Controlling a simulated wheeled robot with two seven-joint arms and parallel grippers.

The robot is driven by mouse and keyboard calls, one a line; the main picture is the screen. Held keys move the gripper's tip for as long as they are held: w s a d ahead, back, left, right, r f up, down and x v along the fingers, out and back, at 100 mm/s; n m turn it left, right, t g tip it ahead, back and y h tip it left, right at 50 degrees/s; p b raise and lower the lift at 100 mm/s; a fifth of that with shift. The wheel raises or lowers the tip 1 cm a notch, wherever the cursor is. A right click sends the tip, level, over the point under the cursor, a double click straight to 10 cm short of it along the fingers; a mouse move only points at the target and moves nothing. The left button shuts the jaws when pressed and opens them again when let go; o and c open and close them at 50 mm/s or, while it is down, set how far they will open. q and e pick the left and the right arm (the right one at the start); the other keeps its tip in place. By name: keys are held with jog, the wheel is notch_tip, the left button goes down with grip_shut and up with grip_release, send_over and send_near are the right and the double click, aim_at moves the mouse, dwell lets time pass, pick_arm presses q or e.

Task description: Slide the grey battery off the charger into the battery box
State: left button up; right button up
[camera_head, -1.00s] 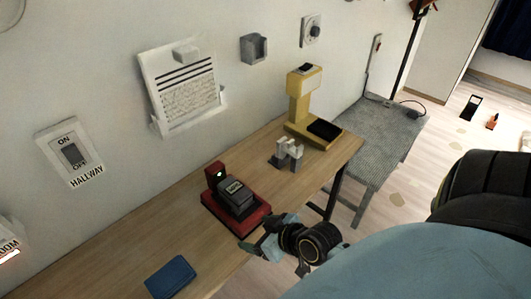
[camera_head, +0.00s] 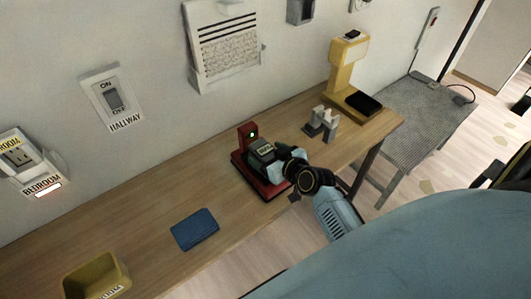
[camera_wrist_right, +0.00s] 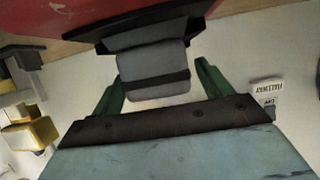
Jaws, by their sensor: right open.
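The grey battery (camera_head: 263,149) sits on the red charger (camera_head: 243,176), which has a small green light on its upright back. In the right wrist view the battery (camera_wrist_right: 155,75) has a dark band, and the red charger (camera_wrist_right: 50,18) fills the top left. My right gripper (camera_head: 283,160) is at the battery's front end. In the right wrist view its green fingers (camera_wrist_right: 160,88) are open, one on each side of the battery's end, with gaps visible. The yellow open-topped box (camera_head: 97,277) at the lower left has a partly cut-off label. My left gripper is out of view.
A blue flat item (camera_head: 195,229) lies between the charger and the yellow box. A grey bracket-like object (camera_head: 322,122) and a yellow stand (camera_head: 345,75) are right of the charger. Wall switches and a sheet hang behind. The wooden table (camera_head: 140,235) is otherwise clear.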

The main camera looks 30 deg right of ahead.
jog(key=shift+x, duration=0.85)
jog(key=c, duration=1.2)
jog(key=o, duration=0.6)
jog(key=shift+c, duration=0.2)
jog(key=c, duration=0.5)
jog(key=shift+s+d+p, duration=0.15)
jog(key=shift+s+p, duration=0.15)
jog(key=shift+s, duration=1.25)
jog(key=shift+s+d+p, duration=0.1)
jog(key=shift+s+p, duration=0.2)
jog(key=shift+s, duration=1.3)
jog(key=shift+s+d, duration=0.15)
jog(key=shift+s, duration=1.65)
jog(key=shift+p, duration=0.3)
jog(key=shift+s+d+r, duration=0.1)
jog(key=shift+s+d, duration=0.05)
jog(key=shift+s, duration=1.8)
